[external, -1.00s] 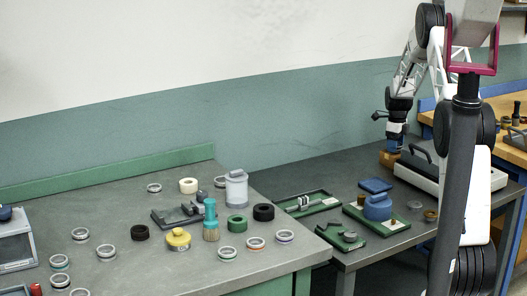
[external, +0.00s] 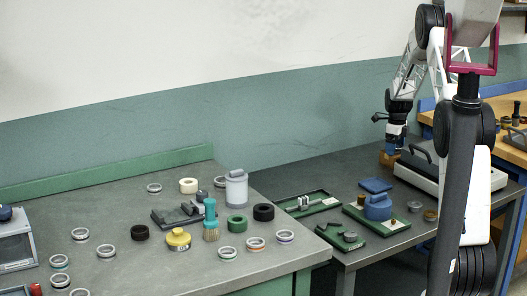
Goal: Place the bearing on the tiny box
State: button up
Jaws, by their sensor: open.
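My gripper (external: 391,150) hangs from the arm at the right, over the back of the dark right-hand bench. It points down, open, just above or in front of a small brown box (external: 387,160); at this size I cannot tell whether they touch. Several metal ring-shaped bearings lie on the left table, among them one with a reddish band (external: 256,244), one with a bluish band (external: 285,237) and a plain one (external: 106,252). I cannot tell which bearing the task means. The fingertips are too small to see clearly.
A white machine with a dark handle (external: 421,178) stands right of the gripper. Green trays (external: 308,202), a blue rounded part (external: 377,207) and small rings (external: 431,215) lie on the right bench. A grey canister (external: 236,188), tape rolls and a brush (external: 211,222) crowd the left table.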

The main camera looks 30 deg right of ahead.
jog(key=shift+r, duration=0.1)
notch_tip(320, 180, up, 12)
dwell(0.7)
dwell(0.4)
jog(key=s+a+r+n, duration=0.5)
jog(key=s+a+r, duration=0.1)
jog(key=a, duration=0.4)
jog(key=s+a+r+n+t, duration=0.1)
jog(key=s+a+r+n, duration=0.4)
jog(key=a, duration=0.5)
jog(key=s+a+r+n, duration=0.4)
jog(key=s+a+r, duration=0.25)
jog(key=a, duration=0.35)
jog(key=s+a+f+n, duration=0.1)
jog(key=s+a+n, duration=0.4)
jog(key=s, duration=0.5)
jog(key=s+a+f+n+t, duration=0.1)
jog(key=s+a+n, duration=0.5)
jog(key=s, duration=0.5)
jog(key=s+a+f+n, duration=0.1)
jog(key=s+a+n, duration=0.4)
jog(key=s, duration=0.6)
jog(key=shift+a+f+n+t, duration=0.25)
jog(key=shift+a+n+t, duration=0.05)
jog(key=shift+a, duration=0.95)
